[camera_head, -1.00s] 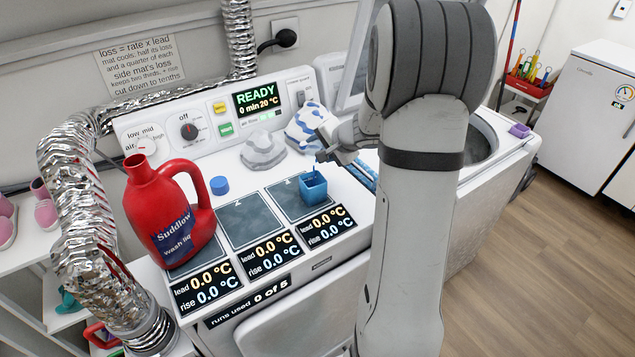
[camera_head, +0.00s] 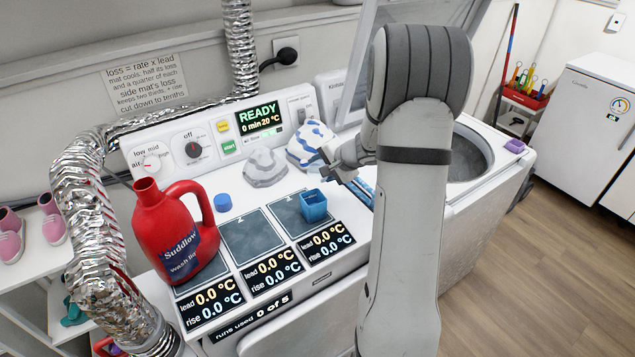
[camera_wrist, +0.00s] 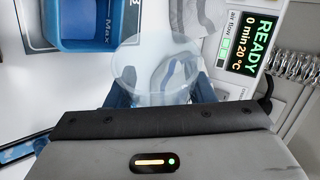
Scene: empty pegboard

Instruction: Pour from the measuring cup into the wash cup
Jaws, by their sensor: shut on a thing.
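The wash cup, a small blue square cup (camera_head: 313,206), stands upright on the right-hand dark mat. In the wrist view it shows at the upper left (camera_wrist: 88,45), with "Max" on its wall and blue inside. My gripper (camera_head: 342,178) is to the right of it and apart from it. In the wrist view its blue fingers (camera_wrist: 160,92) are shut on a translucent round cup (camera_wrist: 150,62), apparently the measuring cup. I cannot tell whether that cup holds liquid. In the head view it cannot be made out.
A red wash-liquid jug (camera_head: 170,235) stands uncapped at the left, with a blue cap (camera_head: 222,202) behind the mats. Folded cloths (camera_head: 265,167) lie by the control panel (camera_head: 215,140). The middle mat (camera_head: 248,240) is bare. A silver duct (camera_head: 95,240) runs along the left.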

